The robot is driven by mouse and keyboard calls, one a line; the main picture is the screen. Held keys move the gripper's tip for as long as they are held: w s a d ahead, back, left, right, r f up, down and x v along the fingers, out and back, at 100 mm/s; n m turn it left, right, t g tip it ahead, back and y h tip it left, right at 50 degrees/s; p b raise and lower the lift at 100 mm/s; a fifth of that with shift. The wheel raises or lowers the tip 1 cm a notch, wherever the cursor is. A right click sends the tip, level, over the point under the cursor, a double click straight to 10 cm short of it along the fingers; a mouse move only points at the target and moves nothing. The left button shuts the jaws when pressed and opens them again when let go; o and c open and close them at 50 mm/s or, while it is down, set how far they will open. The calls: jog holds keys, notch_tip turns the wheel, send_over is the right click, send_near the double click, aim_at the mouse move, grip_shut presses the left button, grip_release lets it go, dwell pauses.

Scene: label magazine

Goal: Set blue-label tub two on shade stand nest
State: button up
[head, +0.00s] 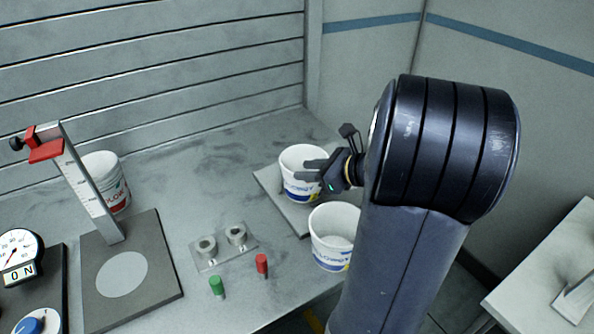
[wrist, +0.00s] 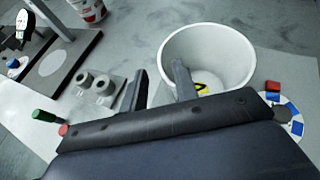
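A white tub with a blue label (head: 299,184) stands on a grey plate at the back. Another blue-label tub (head: 333,240) stands in front of it, nearer the table edge. I cannot read which is number two. My gripper (head: 313,178) is at the back tub, fingers apart. In the wrist view, one finger of my gripper (wrist: 160,88) overlaps the inside of a white tub (wrist: 218,50) and the other is outside its wall. A yellow mark shows low on this tub, partly hidden. The stand's dark base (head: 154,249) has a pale round spot (head: 122,274).
A post with a red clamp (head: 46,151) rises from the base. A red-label tub (head: 108,177) stands behind it. A block with two rings (head: 222,246), a green peg (head: 216,286) and a red peg (head: 262,265) lie between base and tubs. A gauge (head: 18,252) is at left.

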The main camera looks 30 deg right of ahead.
jog(key=v, duration=0.7)
jog(key=shift+s, duration=0.2)
jog(key=shift+d, duration=0.1)
